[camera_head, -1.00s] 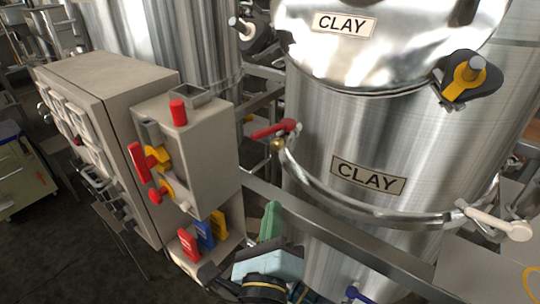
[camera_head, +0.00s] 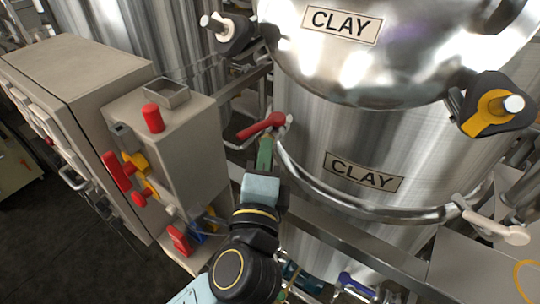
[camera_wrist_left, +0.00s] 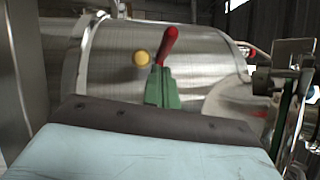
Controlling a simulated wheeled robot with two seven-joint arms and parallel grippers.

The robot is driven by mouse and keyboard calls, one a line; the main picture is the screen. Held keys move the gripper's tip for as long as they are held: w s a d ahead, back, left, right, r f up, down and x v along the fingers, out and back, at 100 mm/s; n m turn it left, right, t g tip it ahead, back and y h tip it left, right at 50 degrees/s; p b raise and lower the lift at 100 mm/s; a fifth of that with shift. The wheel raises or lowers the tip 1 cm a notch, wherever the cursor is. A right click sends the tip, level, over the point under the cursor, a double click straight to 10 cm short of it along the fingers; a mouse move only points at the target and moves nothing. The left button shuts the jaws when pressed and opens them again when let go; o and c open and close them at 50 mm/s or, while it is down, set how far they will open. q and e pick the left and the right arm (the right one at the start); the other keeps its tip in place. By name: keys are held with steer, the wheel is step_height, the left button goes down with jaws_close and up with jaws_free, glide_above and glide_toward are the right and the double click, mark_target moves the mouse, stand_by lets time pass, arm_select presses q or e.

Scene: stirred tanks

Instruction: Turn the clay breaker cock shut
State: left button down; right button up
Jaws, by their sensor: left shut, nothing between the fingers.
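The clay tank (camera_head: 350,120) is a steel vessel with CLAY plates on its lid and wall. A cock with a red lever handle (camera_head: 262,126) sits on its left side, at the rim band. The lever points left and slightly down in the head view. It also shows in the wrist view as a red handle (camera_wrist_left: 168,46) sloping upward. My left gripper (camera_head: 265,150) is shut and empty, its green fingers just below the lever. In the wrist view its fingertips (camera_wrist_left: 161,72) are close under the lever; I cannot tell if they touch. My right gripper is out of view.
A beige control box (camera_head: 165,140) with red and yellow switches stands left of my arm. A yellow-handled clamp (camera_head: 490,110) and a pale-handled one (camera_head: 495,225) sit on the tank's right. A blue valve handle (camera_head: 357,286) is below. A steel rail crosses behind my wrist.

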arm_select(q)
steer(key=shift+w+a+r, duration=0.2)
steer(key=shift+w+a, duration=0.3)
steer(key=shift+a, duration=0.05)
steer(key=shift+a, duration=0.25)
steer(key=shift+w+a, duration=1.6)
steer(key=shift+w, duration=0.15)
